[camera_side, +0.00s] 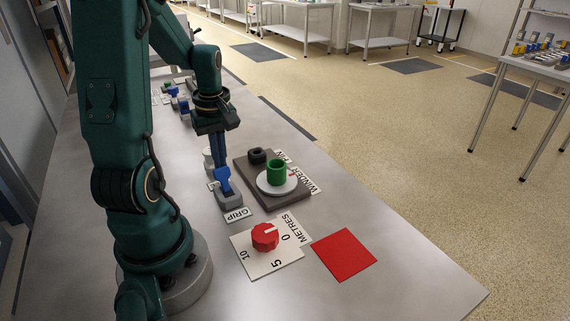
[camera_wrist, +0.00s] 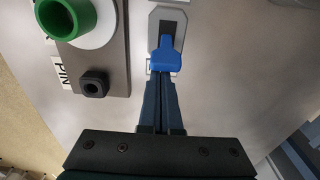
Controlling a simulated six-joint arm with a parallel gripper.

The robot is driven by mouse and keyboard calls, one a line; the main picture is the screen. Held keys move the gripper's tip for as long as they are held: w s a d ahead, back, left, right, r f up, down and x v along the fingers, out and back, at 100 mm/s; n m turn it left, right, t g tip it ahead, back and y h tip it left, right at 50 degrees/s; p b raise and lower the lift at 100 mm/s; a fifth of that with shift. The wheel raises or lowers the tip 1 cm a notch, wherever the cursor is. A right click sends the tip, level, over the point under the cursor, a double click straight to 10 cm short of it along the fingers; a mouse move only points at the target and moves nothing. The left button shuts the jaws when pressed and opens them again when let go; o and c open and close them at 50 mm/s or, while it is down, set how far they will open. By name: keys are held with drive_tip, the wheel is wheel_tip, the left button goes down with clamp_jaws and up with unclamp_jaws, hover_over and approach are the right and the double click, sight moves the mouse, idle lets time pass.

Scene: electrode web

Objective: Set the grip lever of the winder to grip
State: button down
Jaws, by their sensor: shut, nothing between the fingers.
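The grip lever (camera_side: 222,174) has a blue handle and stands on a grey base (camera_side: 230,200) beside the label GRIP (camera_side: 237,214). It also shows in the wrist view as a blue handle (camera_wrist: 166,54) over a slotted grey base (camera_wrist: 179,20). My gripper (camera_side: 219,163) is shut, with its fingertips (camera_wrist: 162,76) right at the blue handle; I cannot tell whether they touch it. The winder (camera_side: 283,199) is a dark plate right of the lever, with a green spool (camera_side: 276,171) on a white disc (camera_side: 264,185). The lever's exact setting is hard to read.
A red knob (camera_side: 265,236) sits on a white METRES dial plate (camera_side: 258,268), with a red square (camera_side: 345,254) to its right. A black block (camera_side: 257,156) sits on the winder plate. Small blue and grey items (camera_side: 181,101) stand farther back. The table's near right is clear.

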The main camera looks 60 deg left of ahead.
sight(226, 178)
drive_tip(key=shift+d+r+y, duration=0.15)
drive_tip(key=shift+d+y, duration=0.1)
drive_tip(key=shift+y, duration=0.45)
drive_tip(key=shift+d, duration=0.15)
drive_tip(key=shift+d+r, duration=0.3)
drive_tip(key=shift+d, duration=0.3)
drive_tip(key=shift+d+r, duration=0.1)
drive_tip(key=shift+d, duration=0.9)
drive_tip(key=shift+r, duration=0.15)
drive_tip(key=shift+r, duration=0.65)
drive_tip(key=shift+a, duration=0.1)
